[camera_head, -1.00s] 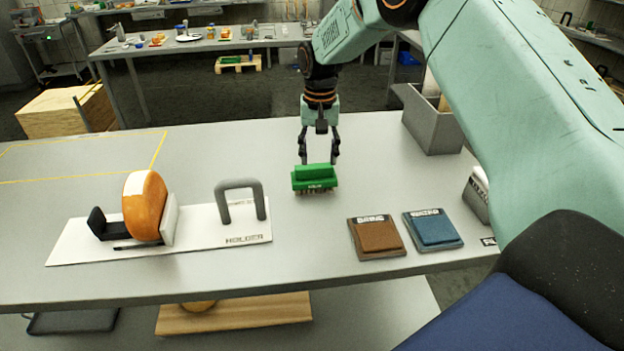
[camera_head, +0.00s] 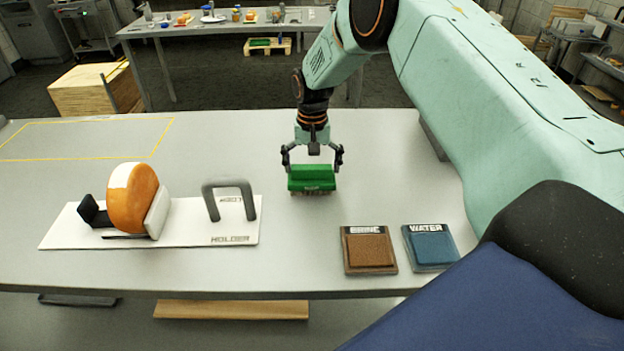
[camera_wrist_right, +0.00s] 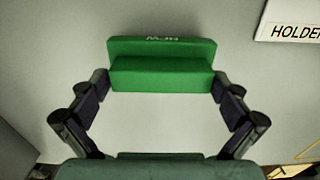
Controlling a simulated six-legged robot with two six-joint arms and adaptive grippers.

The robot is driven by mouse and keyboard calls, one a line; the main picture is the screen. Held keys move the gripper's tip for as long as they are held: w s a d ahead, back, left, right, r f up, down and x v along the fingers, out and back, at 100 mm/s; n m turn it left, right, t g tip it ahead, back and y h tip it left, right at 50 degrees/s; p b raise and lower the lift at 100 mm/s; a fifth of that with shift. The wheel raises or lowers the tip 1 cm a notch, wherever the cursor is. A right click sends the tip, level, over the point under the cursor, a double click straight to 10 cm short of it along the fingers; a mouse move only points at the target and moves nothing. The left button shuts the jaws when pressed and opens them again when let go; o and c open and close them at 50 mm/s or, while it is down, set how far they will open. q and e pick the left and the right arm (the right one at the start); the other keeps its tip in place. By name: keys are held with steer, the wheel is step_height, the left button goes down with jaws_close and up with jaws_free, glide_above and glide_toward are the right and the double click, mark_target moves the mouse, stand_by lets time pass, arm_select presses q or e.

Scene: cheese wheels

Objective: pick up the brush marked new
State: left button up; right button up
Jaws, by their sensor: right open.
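The green brush (camera_head: 311,180) stands on the grey table in the middle of the head view. White lettering on it is small there; in the right wrist view the green brush (camera_wrist_right: 161,72) carries an upside-down word that looks like NEW. My right gripper (camera_head: 312,163) is open just above and behind the brush, its fingers spread wider than the brush. In the right wrist view my right gripper (camera_wrist_right: 160,88) has one finger near each end of the brush. I cannot tell if they touch it. My left gripper is out of view.
A white holder board (camera_head: 190,236) with an orange and white cheese wheel (camera_head: 131,198) and a grey arch (camera_head: 231,190) lies left of the brush. A brown BRINE pad (camera_head: 369,250) and blue WATER pad (camera_head: 431,246) lie front right. Bare table surrounds the brush.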

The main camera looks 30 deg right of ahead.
mark_target(311, 166)
steer(key=shift+s+a+r, duration=0.35)
steer(key=shift+s, duration=0.05)
steer(key=shift+c, duration=1.5)
steer(key=shift+w+d+f, duration=0.25)
steer(key=shift+w+f, duration=0.05)
steer(key=shift+f, duration=0.05)
steer(key=c, duration=0.5)
steer(key=shift+c, duration=0.5)
steer(key=shift+s+a+r, duration=0.1)
steer(key=shift+a+r, duration=0.05)
steer(key=shift+a, duration=0.05)
steer(key=shift+c, duration=0.2)
steer(key=shift+d+r, duration=0.1)
steer(key=shift+r, duration=0.15)
step_height(311, 166, up, 9)
steer(key=shift+f, duration=0.2)
steer(key=shift+r, duration=0.35)
steer(key=shift+d, duration=0.1)
